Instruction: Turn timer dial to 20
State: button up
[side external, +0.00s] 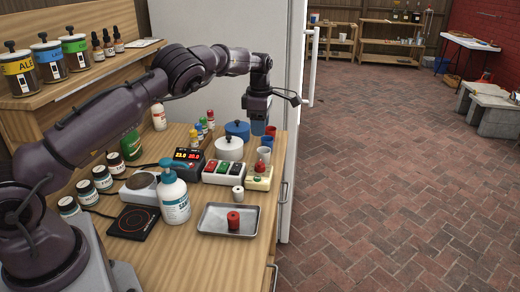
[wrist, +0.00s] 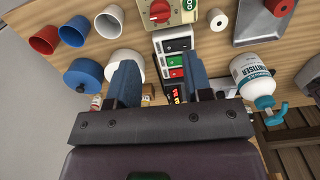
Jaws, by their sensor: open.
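The timer is a small cream box (side external: 257,183) with a red dial (side external: 260,168) on top, near the right edge of the wooden counter in the side view.
Beside the timer is a switch box (side external: 222,171) with coloured rockers. Cups, including a white cup (side external: 264,154), and a blue pot (side external: 237,130) stand behind it. In front are a small white cylinder (side external: 238,194), a metal tray (side external: 212,225) with a red piece, and a sanitiser bottle (side external: 174,202).

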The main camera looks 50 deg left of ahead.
aim_at(260, 162)
notch_tip(260, 162, down, 13)
jog(key=shift+r, duration=0.1)
dwell(0.4)
jog(key=c, duration=0.6)
